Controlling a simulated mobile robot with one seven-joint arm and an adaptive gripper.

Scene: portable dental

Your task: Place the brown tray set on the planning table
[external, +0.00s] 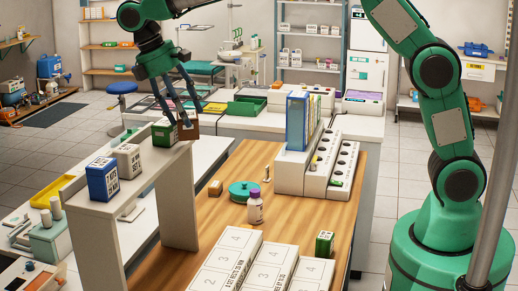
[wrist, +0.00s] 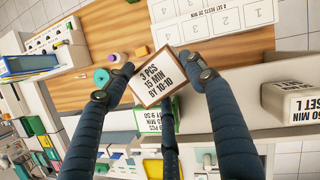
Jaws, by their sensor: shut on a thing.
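The brown tray set (wrist: 158,80) is a small box with a brown rim and a white label reading "3 PCS 15 MIN BY 10:10". My gripper (wrist: 160,76) is shut on it, with a dark finger at each side. In the external view my gripper (external: 186,118) points down at the far end of a raised white shelf (external: 118,170), and the brown set (external: 190,130) shows partly behind the green set (external: 164,133). I cannot tell whether it touches the shelf. A wooden table (external: 225,175) stands to the right, holding white numbered boards (external: 228,262).
A white set (external: 128,160) and a blue set (external: 102,180) stand on the shelf. The wooden table holds a teal lidded dish (external: 243,191), a purple-capped bottle (external: 255,208), a small green box (external: 325,243) and a white rack (external: 312,165). Bare wood lies left of the bottle.

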